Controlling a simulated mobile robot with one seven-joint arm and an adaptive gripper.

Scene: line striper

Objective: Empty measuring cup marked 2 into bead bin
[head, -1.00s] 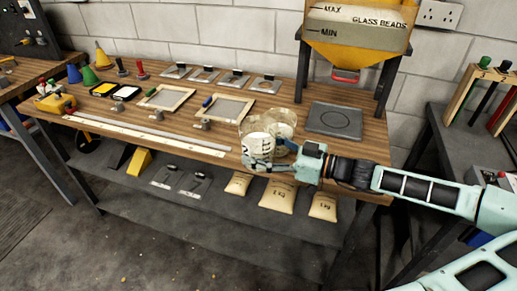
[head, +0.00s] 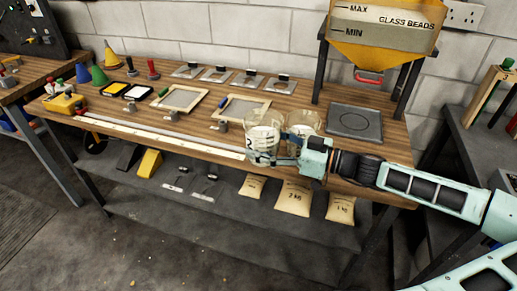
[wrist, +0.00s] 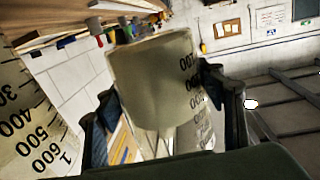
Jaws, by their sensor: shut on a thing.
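My gripper (head: 272,159) is shut on a clear measuring cup (head: 263,138) at the front edge of the bench. This cup is upright and looks whitish inside. A dark mark on its left side looks like a 2. In the wrist view the cup (wrist: 155,85) sits between my two fingers (wrist: 168,110), with scale numbers on its side. A second clear measuring cup (head: 303,124) stands just behind and to the right. The bead bin, a yellow hopper (head: 385,38) labelled GLASS BEADS, stands at the back right. Its open top is out of view.
A dark square plate (head: 354,122) lies on the bench under the hopper's red outlet (head: 369,76). Framed screens (head: 240,108) and a long pale rail (head: 160,135) lie to the left. Sacks (head: 293,197) rest on the lower shelf. The hopper's dark legs flank the plate.

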